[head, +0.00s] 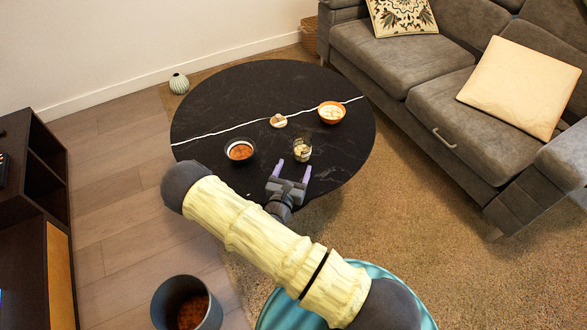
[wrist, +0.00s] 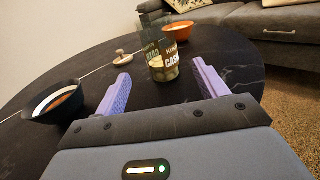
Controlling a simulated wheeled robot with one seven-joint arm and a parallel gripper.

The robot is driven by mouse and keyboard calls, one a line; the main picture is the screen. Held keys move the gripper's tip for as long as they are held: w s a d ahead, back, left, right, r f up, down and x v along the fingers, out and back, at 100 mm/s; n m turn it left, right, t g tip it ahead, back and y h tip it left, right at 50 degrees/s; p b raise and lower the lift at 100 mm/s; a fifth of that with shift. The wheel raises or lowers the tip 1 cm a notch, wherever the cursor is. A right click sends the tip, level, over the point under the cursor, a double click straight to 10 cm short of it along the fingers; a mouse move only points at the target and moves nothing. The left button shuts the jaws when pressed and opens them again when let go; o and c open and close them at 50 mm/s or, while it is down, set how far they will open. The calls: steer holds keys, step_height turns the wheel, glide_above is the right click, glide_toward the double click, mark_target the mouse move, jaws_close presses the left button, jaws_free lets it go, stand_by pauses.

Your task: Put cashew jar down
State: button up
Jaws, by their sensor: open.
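The cashew jar (head: 302,150) is a clear glass jar with pale contents, standing upright on the black round table (head: 240,92) near its front edge. In the wrist view the jar (wrist: 161,58) shows a label reading "CASH" and stands just beyond my fingertips. My gripper (head: 291,171) is open, with its two purple fingers spread at the table's near edge and nothing between them. In the wrist view my gripper (wrist: 162,80) points at the jar, with a finger on either side below it. The jar appears apart from both fingers.
A dark bowl (head: 240,150) with orange contents is left of the jar. An orange bowl (head: 331,112) and a small wooden item (head: 278,120) are behind it. A grey sofa (head: 430,90) stands at the right. The table's left and back are clear.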

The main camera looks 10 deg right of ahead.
steer(key=shift+r, duration=0.1)
steer(key=s+d+r+m+g+h, duration=0.6)
steer(key=s+d+r+m+g, duration=0.25)
steer(key=d+m+g, duration=0.35)
steer(key=s+r+m+g+y, duration=0.2)
steer(key=s+m+g+y, duration=0.35)
steer(key=s+m, duration=0.3)
steer(key=s+a+r+m+t+y, duration=0.2)
steer(key=a+r+m+t+y, duration=0.2)
steer(key=a+r+m+y, duration=0.3)
step_height(320, 180, up, 3)
steer(key=m+y, duration=0.1)
steer(key=m, duration=0.2)
steer(key=shift+s+a+y, duration=0.25)
steer(key=shift+a+y, duration=0.05)
steer(key=shift+y, duration=0.05)
